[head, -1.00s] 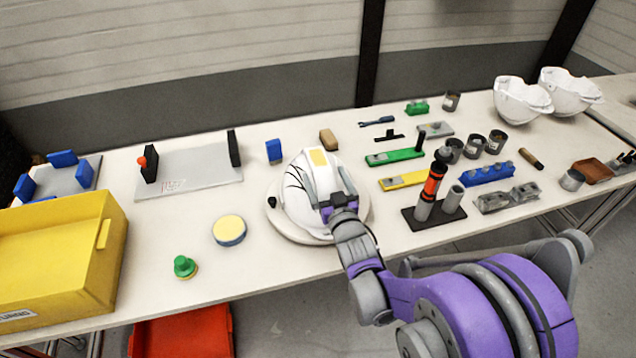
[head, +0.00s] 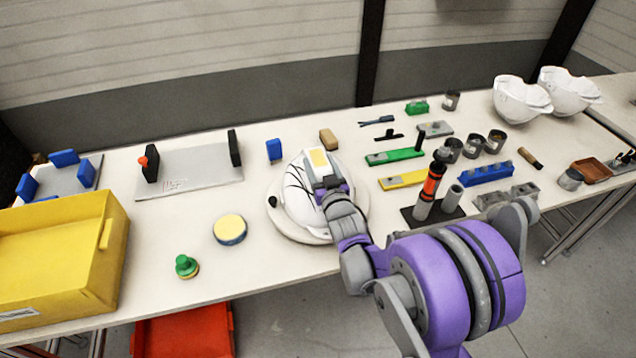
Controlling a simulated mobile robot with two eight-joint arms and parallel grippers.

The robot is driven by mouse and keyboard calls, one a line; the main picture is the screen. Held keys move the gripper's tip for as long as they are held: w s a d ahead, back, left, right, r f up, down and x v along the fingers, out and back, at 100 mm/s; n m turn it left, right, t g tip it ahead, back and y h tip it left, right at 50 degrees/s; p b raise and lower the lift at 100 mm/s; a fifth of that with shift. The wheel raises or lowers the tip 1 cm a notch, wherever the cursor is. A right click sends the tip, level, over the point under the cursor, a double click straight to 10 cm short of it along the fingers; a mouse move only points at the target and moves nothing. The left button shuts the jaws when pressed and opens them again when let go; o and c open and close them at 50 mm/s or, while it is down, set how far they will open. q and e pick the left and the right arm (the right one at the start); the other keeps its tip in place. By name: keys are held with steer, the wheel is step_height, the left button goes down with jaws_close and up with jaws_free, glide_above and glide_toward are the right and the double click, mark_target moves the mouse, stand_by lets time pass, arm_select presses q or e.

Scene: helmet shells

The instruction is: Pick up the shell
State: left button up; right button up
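A white helmet shell (head: 296,196) with black lines and a yellow patch sits on a round pale stand (head: 274,229) at the middle of the table. My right gripper (head: 322,168) is over the right side of this shell, close to the yellow patch. Its fingers are small and partly hidden by the wrist, so I cannot tell whether they are open or shut, or touching the shell. Two more white shells, one (head: 521,100) and another (head: 568,91), lie open side up at the far right. My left gripper is not in view.
A yellow bin (head: 62,262) stands at the left. A grey plate with black uprights (head: 190,172) lies behind it. Right of the shell are a green bar (head: 393,157), a yellow bar (head: 404,180), a black-and-red tool (head: 430,187) and several cups. A round yellow pad (head: 229,229) lies left of the shell.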

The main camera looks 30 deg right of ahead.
jaws_close()
stand_by(0.3)
